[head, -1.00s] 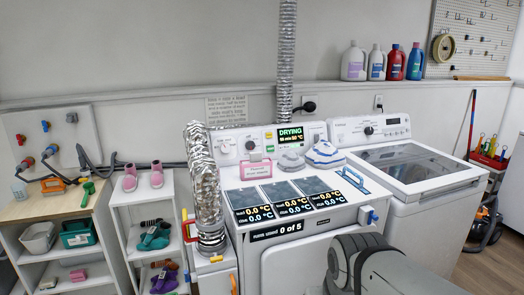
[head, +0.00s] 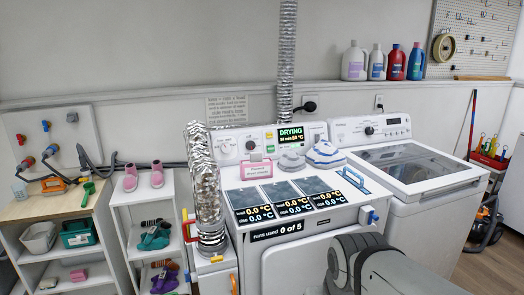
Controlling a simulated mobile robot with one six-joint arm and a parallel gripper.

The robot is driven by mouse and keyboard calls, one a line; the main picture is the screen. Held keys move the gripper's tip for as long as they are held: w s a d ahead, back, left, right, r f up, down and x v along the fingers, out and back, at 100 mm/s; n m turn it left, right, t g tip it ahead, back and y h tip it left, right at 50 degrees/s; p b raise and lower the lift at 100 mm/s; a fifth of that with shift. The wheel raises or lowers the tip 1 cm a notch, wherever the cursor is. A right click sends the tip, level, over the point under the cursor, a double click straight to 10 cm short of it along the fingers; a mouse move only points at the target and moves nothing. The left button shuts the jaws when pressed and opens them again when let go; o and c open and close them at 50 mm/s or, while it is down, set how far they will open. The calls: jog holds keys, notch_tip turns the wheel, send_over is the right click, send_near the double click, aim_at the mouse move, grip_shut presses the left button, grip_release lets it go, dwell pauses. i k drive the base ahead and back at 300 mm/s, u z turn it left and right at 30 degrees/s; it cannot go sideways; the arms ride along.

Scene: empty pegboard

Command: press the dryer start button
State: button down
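The white dryer (head: 248,196) stands in the middle of the head view. Its back panel has a lit display (head: 290,136) reading DRYING, with a line of minutes and degrees below. My gripper is not in view; only a grey part of my arm shows at the bottom right, in front of the dryer.
The dryer top holds panels with 0.0 °C readouts, a pink-framed sign (head: 257,170), a grey-white rounded item (head: 291,160) and a blue-white one (head: 325,154). A silver duct (head: 205,180) rises at its left. A washer (head: 410,160) stands right. Shelves stand left.

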aim_at(270, 148)
jog(key=z, duration=0.05)
jog(key=k, duration=0.6)
jog(key=u, duration=0.55)
jog(key=i, duration=1.65)
jog(key=z, duration=0.45)
